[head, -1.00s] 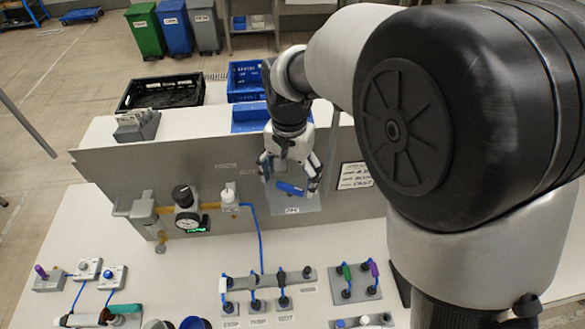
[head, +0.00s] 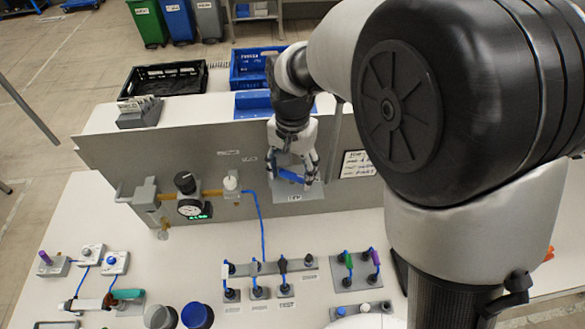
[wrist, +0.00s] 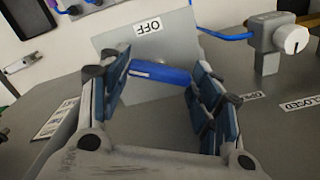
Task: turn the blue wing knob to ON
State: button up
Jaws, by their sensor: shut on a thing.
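The blue wing knob (head: 291,176) is on a light grey plate (head: 292,193) on the upright grey panel. In the head view its wing slopes slightly down to the right. In the wrist view the knob (wrist: 160,73) lies across between my fingers, which are against its two ends. My gripper (head: 290,181) is shut on the knob, and it also shows in the wrist view (wrist: 163,80). An OFF label (wrist: 149,26) on the plate appears upside down in the wrist view. I see no ON label.
Left along the panel are a gauge (head: 190,206) with a black knob, a white knob (head: 231,183) and a blue hose (head: 258,218). Several hose fittings stand on the white table below. Black (head: 162,78) and blue (head: 258,68) crates sit behind the panel.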

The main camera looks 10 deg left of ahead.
aim_at(292, 174)
jog(key=shift+c, duration=1.3)
jog(key=shift+n+p, duration=0.8)
jog(key=shift+n, duration=2.1)
jog(key=o, duration=1.1)
jog(key=shift+c, duration=0.2)
notch_tip(292, 174, up, 12)
